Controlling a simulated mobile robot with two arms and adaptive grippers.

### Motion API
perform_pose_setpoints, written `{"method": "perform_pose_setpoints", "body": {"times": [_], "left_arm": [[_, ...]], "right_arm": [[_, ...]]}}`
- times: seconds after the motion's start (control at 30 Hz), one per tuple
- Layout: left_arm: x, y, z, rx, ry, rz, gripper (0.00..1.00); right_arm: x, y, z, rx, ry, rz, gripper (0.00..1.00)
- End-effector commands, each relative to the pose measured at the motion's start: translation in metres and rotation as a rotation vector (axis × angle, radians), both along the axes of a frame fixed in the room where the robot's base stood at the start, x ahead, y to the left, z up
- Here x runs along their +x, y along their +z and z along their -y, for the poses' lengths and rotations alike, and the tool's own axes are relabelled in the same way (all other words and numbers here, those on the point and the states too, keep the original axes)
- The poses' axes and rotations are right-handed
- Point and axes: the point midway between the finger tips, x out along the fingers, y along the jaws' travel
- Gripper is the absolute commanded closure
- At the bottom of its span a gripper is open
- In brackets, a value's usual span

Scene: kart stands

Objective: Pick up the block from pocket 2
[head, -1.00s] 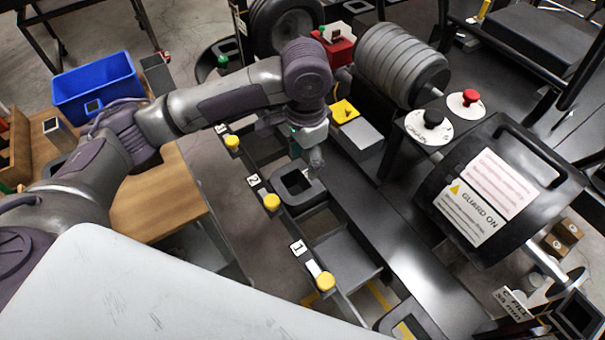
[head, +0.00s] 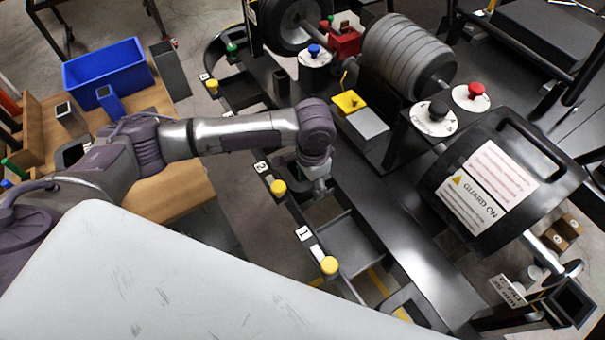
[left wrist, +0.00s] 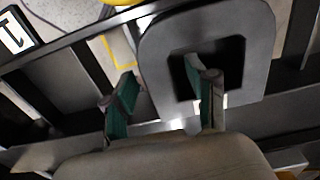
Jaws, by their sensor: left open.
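My left gripper (head: 318,188) points down over the row of pockets, beside the label 2 (head: 261,167) and its yellow button (head: 278,187). In the head view it and my arm mostly hide the block there. The left wrist view shows the grey block (left wrist: 258,75) with a square dark opening. My left gripper (left wrist: 160,78) is open, with teal-lined fingers apart. One finger overlaps the opening and the other is beside the block's left side, so a wall of the block lies between them in the picture. I cannot tell how deep the fingers are. My right gripper is not in view.
Pocket 1 (head: 347,245) shows an empty tray beside its yellow button (head: 329,265). A black guard cover (head: 478,190) and grey ribbed drum (head: 408,60) stand to the right. A wooden bench with a blue bin (head: 105,75) is at the left.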

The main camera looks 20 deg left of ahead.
Motion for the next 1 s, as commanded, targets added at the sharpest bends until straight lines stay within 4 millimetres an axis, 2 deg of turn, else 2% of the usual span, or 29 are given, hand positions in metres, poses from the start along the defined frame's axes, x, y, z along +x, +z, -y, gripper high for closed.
{"method": "perform_pose_setpoints", "body": {"times": [0.2,0.53,1.0], "left_arm": [[-0.0001,-0.0008,0.0001,0.0,0.0,0.0,0.44],[-0.0001,-0.0005,0.0001,-0.001,0.0,-0.001,0.99],[0.0007,0.0008,0.0001,-0.001,0.0,0.002,1.0]], "right_arm": [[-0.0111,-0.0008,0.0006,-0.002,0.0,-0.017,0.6],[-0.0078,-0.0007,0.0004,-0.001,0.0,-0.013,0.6],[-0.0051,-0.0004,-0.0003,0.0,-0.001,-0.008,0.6]]}}
